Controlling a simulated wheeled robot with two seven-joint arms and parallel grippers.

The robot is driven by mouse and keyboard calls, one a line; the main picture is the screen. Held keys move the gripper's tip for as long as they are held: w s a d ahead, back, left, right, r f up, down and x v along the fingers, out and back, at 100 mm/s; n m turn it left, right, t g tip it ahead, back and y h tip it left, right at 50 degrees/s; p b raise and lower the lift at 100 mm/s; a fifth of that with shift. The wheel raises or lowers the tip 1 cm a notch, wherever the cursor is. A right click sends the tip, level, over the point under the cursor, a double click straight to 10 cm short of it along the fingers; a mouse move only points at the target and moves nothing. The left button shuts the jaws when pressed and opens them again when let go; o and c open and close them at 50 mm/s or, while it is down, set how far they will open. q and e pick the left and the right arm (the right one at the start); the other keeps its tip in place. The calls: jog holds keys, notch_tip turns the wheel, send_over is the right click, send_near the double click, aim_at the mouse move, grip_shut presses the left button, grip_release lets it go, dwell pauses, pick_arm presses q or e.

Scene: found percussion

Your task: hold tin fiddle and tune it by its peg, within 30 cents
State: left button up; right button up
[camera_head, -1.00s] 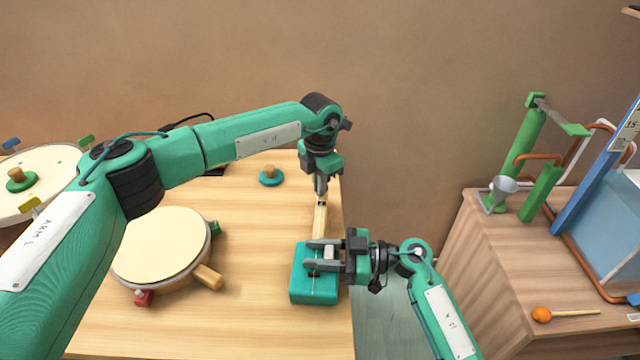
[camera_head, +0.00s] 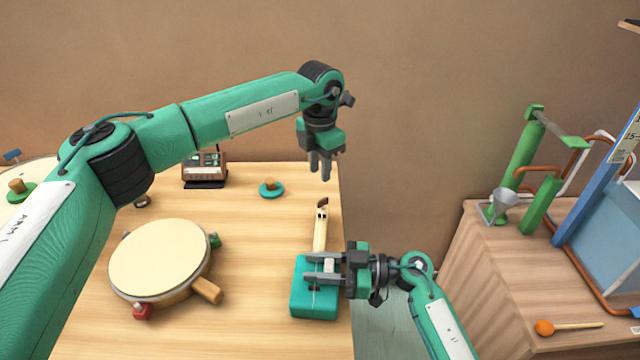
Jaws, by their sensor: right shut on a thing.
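The tin fiddle lies on the wooden table with its teal tin body (camera_head: 314,301) toward me and its pale neck (camera_head: 320,236) pointing away. A small brown peg (camera_head: 322,202) shows at the neck's far end. My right gripper (camera_head: 310,269) reaches in from the right and is shut on the fiddle at its body; its fingers hide part of the tin's top. My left gripper (camera_head: 320,174) hangs above and beyond the peg, pointing down, apart from it and empty. Its fingers look slightly parted.
A round drum (camera_head: 160,262) with coloured knobs and a wooden handle lies on the table to the left. A small device with a display (camera_head: 205,168) and a teal knobbed disc (camera_head: 271,188) stand at the back. A second table (camera_head: 490,270) at right holds pipes, a funnel and an orange mallet.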

pick_arm(q)
notch_tip(320, 180, up, 3)
jog(key=shift+f, duration=0.15)
pick_arm(e)
jog(key=o, duration=1.3)
jog(key=shift+c, duration=0.2)
